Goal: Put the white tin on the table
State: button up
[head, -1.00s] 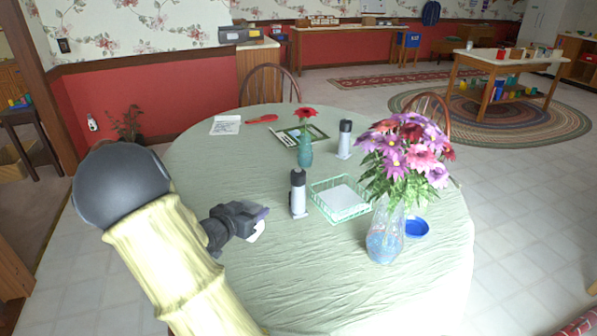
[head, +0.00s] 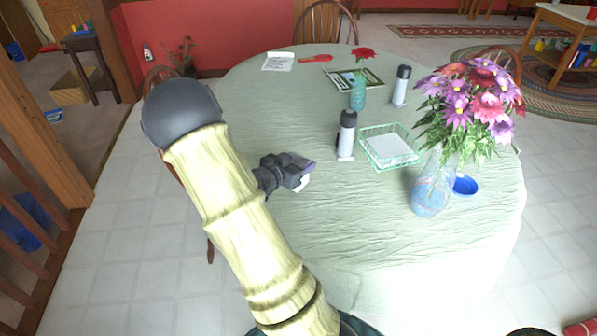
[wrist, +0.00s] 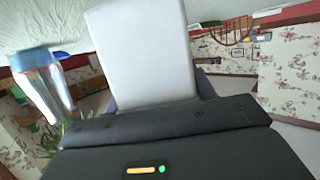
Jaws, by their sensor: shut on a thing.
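My gripper (head: 306,172) is shut on the white tin (head: 303,184), over the left part of the table (head: 330,240) with the pale green cloth. In the head view only a small white part of the tin shows past the dark fingers. In the wrist view the tin (wrist: 140,50) is a large plain white block in front of the gripper body, with dark finger parts at its sides. I cannot tell how high it is above the cloth.
A grey bottle (head: 346,140) and a green wire basket (head: 375,153) stand right of my gripper. A glass vase of flowers (head: 430,190) and a blue bowl (head: 465,185) are further right. The near-middle cloth is clear.

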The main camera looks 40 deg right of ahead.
jog(key=shift+f+b, duration=0.4)
jog(key=shift+f, duration=1.5)
jog(key=shift+f, duration=0.15)
jog(key=o, duration=1.2)
jog(key=shift+o, duration=0.2)
jog(key=shift+r, duration=0.25)
jog(key=p+v, duration=0.1)
jog(key=v, duration=1.1)
jog(key=shift+f, duration=0.15)
